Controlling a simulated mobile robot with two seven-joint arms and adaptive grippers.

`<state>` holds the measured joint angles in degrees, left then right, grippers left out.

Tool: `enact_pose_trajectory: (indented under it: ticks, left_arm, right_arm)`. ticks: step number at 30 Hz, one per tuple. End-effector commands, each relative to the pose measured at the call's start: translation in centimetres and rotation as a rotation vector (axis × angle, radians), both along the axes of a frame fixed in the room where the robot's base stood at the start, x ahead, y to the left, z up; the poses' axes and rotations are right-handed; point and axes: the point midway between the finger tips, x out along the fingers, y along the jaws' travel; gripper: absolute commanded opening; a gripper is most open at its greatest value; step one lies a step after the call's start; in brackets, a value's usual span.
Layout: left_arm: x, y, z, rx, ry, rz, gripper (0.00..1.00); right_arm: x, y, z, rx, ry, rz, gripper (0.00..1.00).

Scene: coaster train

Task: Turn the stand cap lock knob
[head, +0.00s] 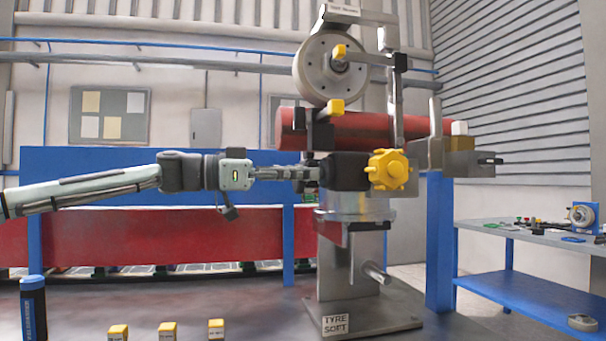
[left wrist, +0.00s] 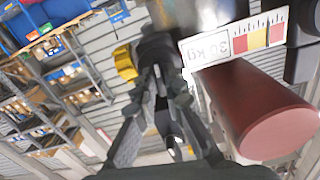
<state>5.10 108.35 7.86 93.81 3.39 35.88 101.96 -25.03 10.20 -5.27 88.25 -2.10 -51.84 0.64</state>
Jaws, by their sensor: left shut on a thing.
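A yellow lobed knob (head: 390,169) sits on the front of the stand, at the right end of a black block (head: 348,171). My left gripper (head: 316,174) reaches in from the left at the black block's left end, apart from the yellow knob. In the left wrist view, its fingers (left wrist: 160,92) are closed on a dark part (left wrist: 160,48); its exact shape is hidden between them. I cannot tell which part is the stand cap lock knob. My right gripper is not in view.
A red cylinder (head: 365,135) lies just above the gripper and shows close on the right in the left wrist view (left wrist: 262,115). A yellow-ended lever (head: 330,107) and a grey wheel (head: 328,66) are above. A blue side table (head: 520,296) stands right.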

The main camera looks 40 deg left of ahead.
Motion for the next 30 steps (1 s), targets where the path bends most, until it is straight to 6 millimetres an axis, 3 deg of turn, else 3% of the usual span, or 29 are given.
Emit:
enact_pose_trajectory:
  ticks: [12,27,28,30]
  left_arm:
    - [-0.01,0.04,0.19,-0.120,0.098,0.002,0.00]
    - [0.00,0.06,0.25,-0.131,0.106,0.002,0.00]
    - [0.00,0.06,0.25,-0.131,0.106,0.002,0.14]
    - [0.00,0.05,0.23,-0.131,0.106,0.002,0.22]
  right_arm:
    - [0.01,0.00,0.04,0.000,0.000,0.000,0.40]
    - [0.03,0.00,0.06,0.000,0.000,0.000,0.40]
    - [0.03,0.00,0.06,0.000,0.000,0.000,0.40]
    - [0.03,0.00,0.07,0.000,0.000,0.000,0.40]
